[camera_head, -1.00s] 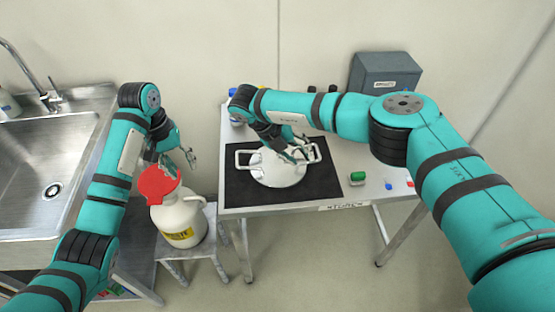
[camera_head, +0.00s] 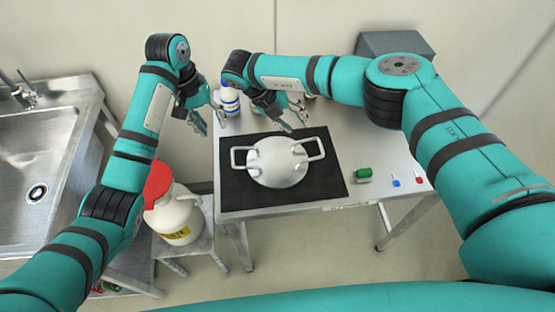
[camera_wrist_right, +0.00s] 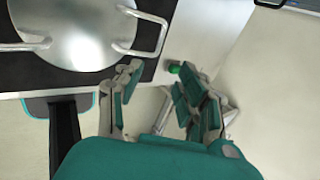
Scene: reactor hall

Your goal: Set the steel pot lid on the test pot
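The steel pot lid (camera_head: 277,163) is a round, shiny disc lying flat over the test pot on a black mat (camera_head: 240,200). The test pot's body is mostly hidden beneath it; wire handles (camera_head: 238,158) stick out at the sides. The lid also shows at the top left of the right wrist view (camera_wrist_right: 75,30). My right gripper (camera_head: 297,124) is open and empty, just beyond the lid and apart from it; its spread fingers show in the wrist view (camera_wrist_right: 158,70). My left gripper (camera_head: 210,120) is open and empty left of the table's back corner.
A white bottle with a blue label (camera_head: 230,103) stands at the table's back left. A green object (camera_head: 363,175) and small blue (camera_head: 396,183) and red (camera_head: 419,180) items lie right of the mat. A red-topped white jug (camera_head: 176,222) stands on a stool; a sink (camera_head: 35,160) is far left.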

